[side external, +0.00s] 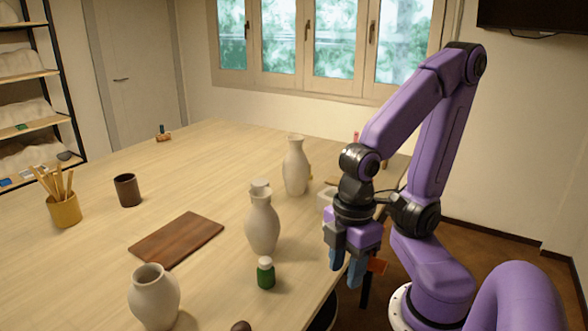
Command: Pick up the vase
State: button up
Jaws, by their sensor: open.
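Several pale, unglazed clay vessels stand upright on the wooden table, and I cannot tell which one the task means. One slim-necked vase (262,224) stands mid-table. A second slim-necked vase (296,168) stands farther back. A rounder, wide-mouthed vase (154,299) stands at the front left. My gripper (346,274) points down near the table's right edge, with its blue fingers open and apart from all the vases. It is to the right of the middle vase. Nothing shows between the fingers.
A green jar with a white lid (265,273) stands just in front of the middle vase. A pale vessel behind that vase is mostly hidden. A brown board (178,240), dark cup (128,190) and yellow tool pot (64,208) lie left. The table's back left is mostly clear.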

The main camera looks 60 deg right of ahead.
jog(key=o, duration=0.9)
jog(key=shift+o, duration=0.2)
jog(key=shift+w, duration=0.1)
notch_tip(320, 180, up, 17)
jog(key=n+h, duration=0.2)
jog(key=n, duration=0.6)
send_over(260, 192)
jog(key=a, duration=0.2)
jog(key=f, duration=0.5)
jog(key=d+f, duration=0.1)
jog(key=f, duration=0.5)
jog(key=d+f, duration=0.1)
jog(key=f, duration=0.5)
jog(key=shift+f, duration=0.15)
